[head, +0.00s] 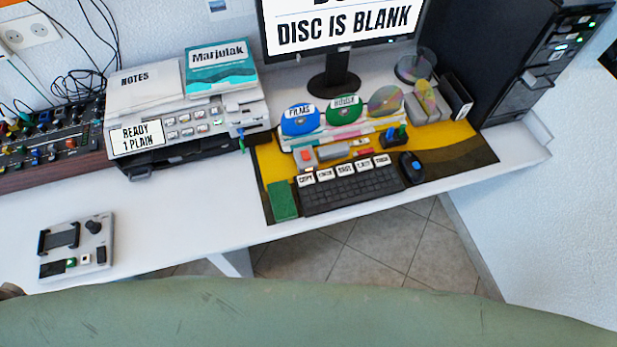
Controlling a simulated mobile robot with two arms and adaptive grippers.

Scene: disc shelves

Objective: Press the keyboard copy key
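The black keyboard (352,190) lies on a yellow and dark mat (264,170) on the white desk. A row of white labelled keys runs along its back edge. The leftmost, the copy key (306,180), appears to read "COPY"; the other labels are small and hard to read. The monitor (345,30) behind shows "DISC IS BLANK", with its upper line cut off. Nothing covers the keys. Neither of my grippers is in view.
A mouse (411,167) sits right of the keyboard, a green block (282,201) left. Behind are discs (301,121) in a rack. A printer (190,125) reads "READY 1 PLAIN". A grey device (77,245) stands front left. A green rounded surface (300,315) fills the bottom.

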